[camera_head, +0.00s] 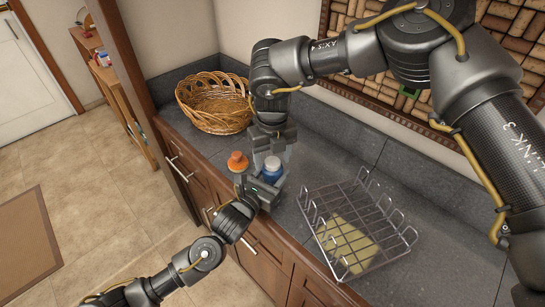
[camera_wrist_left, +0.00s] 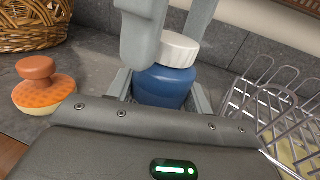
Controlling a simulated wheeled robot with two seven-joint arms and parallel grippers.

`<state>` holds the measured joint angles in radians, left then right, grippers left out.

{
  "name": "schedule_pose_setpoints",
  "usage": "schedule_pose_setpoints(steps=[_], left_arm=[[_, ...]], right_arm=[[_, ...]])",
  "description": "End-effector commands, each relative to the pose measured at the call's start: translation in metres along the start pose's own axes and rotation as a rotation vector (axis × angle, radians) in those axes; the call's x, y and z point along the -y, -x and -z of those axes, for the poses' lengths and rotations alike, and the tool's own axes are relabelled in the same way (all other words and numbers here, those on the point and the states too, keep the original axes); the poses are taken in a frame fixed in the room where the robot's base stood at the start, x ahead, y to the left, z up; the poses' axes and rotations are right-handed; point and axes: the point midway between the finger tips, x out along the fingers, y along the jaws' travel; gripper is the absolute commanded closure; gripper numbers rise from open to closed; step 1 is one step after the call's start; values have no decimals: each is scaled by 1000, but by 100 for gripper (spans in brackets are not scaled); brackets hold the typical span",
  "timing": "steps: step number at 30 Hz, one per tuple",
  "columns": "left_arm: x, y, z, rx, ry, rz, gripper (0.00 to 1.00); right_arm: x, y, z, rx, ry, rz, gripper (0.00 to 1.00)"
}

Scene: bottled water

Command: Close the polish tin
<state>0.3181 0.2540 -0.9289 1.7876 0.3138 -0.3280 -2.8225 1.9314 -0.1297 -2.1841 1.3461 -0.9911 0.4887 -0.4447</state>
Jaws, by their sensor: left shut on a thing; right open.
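The polish tin (camera_head: 271,176) is a blue jar on the dark counter. Its white lid (camera_wrist_left: 179,50) sits on top of the blue body (camera_wrist_left: 165,88) in the left wrist view. Whether it is fully seated I cannot tell. My left gripper (camera_head: 268,186) is shut on the tin's body, with a finger on each side (camera_wrist_left: 163,95). My right gripper (camera_head: 272,155) points down from above and is open, its fingers (camera_wrist_left: 172,35) on either side of the lid. One right finger hides the lid's left part in the left wrist view.
An orange brush or sponge with a knob (camera_head: 238,162) is just left of the tin. A wicker basket (camera_head: 215,105) is behind it. A wire rack (camera_head: 335,215) with a yellowish item stands to the right. The counter's front edge is close to my left gripper.

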Motion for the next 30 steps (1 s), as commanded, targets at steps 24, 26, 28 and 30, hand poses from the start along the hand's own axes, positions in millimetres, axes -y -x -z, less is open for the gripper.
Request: schedule_pose_setpoints(steps=[24, 26, 28, 30], left_arm=[[0, 0, 0, -1, 0, 0, 100], [0, 0, 0, -1, 0, 0, 100], [0, 0, 0, -1, 0, 0, 100], [0, 0, 0, -1, 0, 0, 100]], right_arm=[[0, 105, -1, 2, -1, 2, 37], [0, 111, -1, 2, -1, 1, 37], [0, 116, 0, 1, 0, 0, 37], [0, 119, 0, 1, 0, 0, 37]])
